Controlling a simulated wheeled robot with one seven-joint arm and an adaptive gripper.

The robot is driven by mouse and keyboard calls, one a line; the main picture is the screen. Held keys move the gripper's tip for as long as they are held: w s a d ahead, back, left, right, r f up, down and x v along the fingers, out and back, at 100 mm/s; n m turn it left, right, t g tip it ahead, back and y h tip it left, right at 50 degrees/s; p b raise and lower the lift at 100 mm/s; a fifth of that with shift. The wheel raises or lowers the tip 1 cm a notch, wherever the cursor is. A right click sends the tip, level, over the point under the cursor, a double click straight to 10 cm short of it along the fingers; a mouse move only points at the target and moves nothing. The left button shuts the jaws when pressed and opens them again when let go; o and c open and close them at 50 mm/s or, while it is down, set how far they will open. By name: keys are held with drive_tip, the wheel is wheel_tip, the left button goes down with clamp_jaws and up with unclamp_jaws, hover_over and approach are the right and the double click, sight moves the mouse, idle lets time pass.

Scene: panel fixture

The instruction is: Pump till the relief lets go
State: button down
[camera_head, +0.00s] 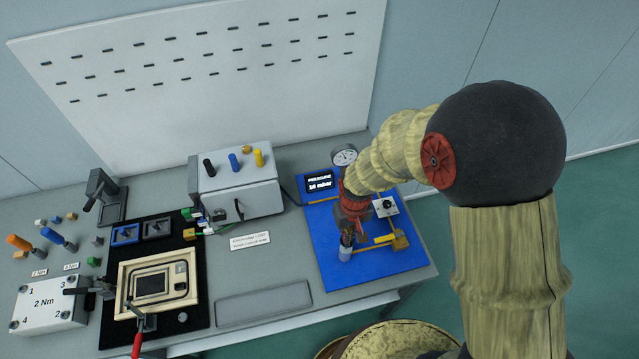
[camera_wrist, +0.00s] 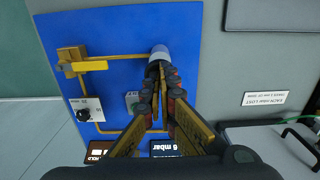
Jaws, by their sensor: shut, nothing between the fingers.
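The blue pump board (camera_head: 325,272) lies at the right end of the bench. A short white-grey cylinder (camera_head: 345,254) stands at its front left; it also shows in the wrist view (camera_wrist: 160,52). My gripper (camera_head: 346,237) points down over this cylinder, fingertips shut together and empty; in the wrist view my gripper (camera_wrist: 160,68) overlaps the cylinder's edge. I cannot tell whether they touch. Yellow pipes run to a brass block (camera_head: 400,240), also in the wrist view (camera_wrist: 72,55).
A white box with a black knob (camera_head: 386,207) sits on the board, right of my gripper. Left of the board are a grey cabinet (camera_head: 240,185), a grey tray (camera_head: 263,303) and a beige framed fixture (camera_head: 155,285). A white slotted panel (camera_head: 210,75) stands behind the bench.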

drive_tip(key=shift+f+b, duration=1)
drive_tip(key=shift+f, duration=0.7)
drive_tip(key=shift+r+p, duration=2.2)
drive_tip(key=shift+r, duration=0.85)
wheel_tip(320, 180, up, 5)
drive_tip(key=p, duration=0.3)
drive_tip(key=shift+p, duration=0.3)
drive_tip(key=shift+s, duration=0.1)
